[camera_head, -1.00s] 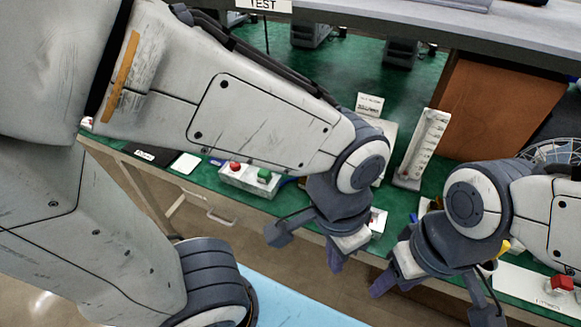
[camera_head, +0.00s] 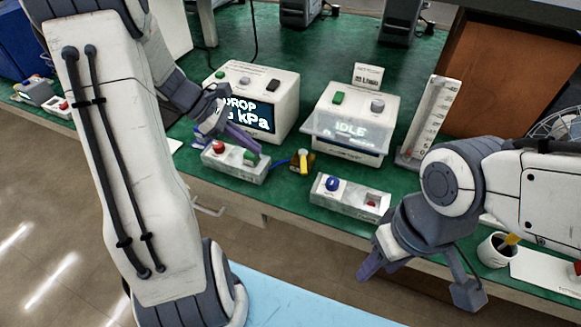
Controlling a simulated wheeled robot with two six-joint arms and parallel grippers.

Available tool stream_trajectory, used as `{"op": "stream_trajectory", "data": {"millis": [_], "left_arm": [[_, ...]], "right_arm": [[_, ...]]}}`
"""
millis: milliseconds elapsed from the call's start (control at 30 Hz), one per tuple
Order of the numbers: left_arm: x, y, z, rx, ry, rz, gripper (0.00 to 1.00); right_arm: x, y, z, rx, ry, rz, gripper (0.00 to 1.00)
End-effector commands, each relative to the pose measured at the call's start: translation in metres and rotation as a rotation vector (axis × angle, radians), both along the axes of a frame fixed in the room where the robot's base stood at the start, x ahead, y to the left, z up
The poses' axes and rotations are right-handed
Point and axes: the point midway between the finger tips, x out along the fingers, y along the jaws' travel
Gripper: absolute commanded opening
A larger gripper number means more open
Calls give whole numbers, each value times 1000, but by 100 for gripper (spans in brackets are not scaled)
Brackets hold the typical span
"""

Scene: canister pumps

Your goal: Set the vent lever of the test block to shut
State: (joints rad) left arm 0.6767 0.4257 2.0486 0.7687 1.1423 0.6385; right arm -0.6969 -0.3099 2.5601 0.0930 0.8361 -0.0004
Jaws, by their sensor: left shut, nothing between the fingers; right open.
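A small dark block with an upright yellow lever (camera_head: 303,158) stands on the green bench, with a blue hose at its left; it looks like the test block. The lever's setting is too small to read. My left gripper (camera_head: 250,146) is shut and empty, a short way left of the yellow lever. Its purple fingers overlap the box with red and green buttons (camera_head: 236,163); I cannot tell whether they touch it. My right gripper (camera_head: 418,280) is open and empty by the bench's front edge, right of and nearer than the lever.
Behind stand a display unit reading kPa (camera_head: 276,85) and another reading IDLE (camera_head: 375,108). A box with a blue knob and red switch (camera_head: 350,200) lies right of the lever. An upright flow tube (camera_head: 430,115) and a white cup (camera_head: 495,250) are further right.

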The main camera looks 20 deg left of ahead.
Motion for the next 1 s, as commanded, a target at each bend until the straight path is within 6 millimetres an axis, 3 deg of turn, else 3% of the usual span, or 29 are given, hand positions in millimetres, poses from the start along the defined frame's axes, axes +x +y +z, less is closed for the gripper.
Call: {"op": "stream_trajectory", "data": {"millis": [100,233,700,1000], "left_arm": [[2,20,-8,-37,16,98,0],[5,18,-14,-48,21,116,0],[28,-45,-81,-46,23,109,0],[41,-77,-77,-42,18,110,0]], "right_arm": [[0,0,-4,0,0,0,50],[0,0,-5,0,0,0,50],[0,0,-15,0,0,0,50],[0,0,-11,0,0,0,50]]}}
